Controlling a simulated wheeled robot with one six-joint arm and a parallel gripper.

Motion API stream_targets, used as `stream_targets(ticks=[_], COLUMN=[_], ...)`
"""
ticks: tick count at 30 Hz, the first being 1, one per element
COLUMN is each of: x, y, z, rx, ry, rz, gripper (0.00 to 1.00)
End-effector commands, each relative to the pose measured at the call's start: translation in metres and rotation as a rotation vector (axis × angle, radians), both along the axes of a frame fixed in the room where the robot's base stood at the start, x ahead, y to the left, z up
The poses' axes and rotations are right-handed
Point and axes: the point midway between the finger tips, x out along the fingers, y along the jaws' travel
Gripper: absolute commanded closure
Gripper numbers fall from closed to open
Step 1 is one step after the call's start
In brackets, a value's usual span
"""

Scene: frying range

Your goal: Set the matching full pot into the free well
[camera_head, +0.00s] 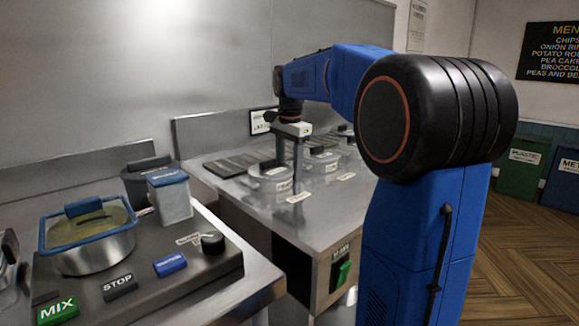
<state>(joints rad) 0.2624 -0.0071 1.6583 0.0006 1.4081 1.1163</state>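My gripper (289,172) hangs fingers-down over the steel range counter (325,205). Its two fingers stand apart, one at the lid and the other at the right side of a round steel pot (268,181). I see nothing clearly held between them, and I cannot tell whether they touch the pot. This pot sits low in the counter with a label near it. Another lidded pot (318,166) sits to its right, and a further one shows partly behind. The labels are too small to read. I cannot make out a free well.
At the left front is a unit with a blue-rimmed pan (87,236), a MIX button (58,309), a STOP button (119,287) and a black knob (212,242). A green switch (342,272) is on the counter front.

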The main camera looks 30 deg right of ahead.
Motion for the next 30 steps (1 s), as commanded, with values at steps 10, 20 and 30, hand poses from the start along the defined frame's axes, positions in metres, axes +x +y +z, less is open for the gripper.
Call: stream_targets(ticks=[10,20,30], x=[-0.007,-0.008,-0.008], y=[0.002,0.003,0.004], z=[-0.018,0.051,0.101], rx=[0.02,0.007,-0.002], ry=[0.071,0.027,-0.005], rz=[0.0,0.0,0.001], gripper=[0.37,0.35,0.35])
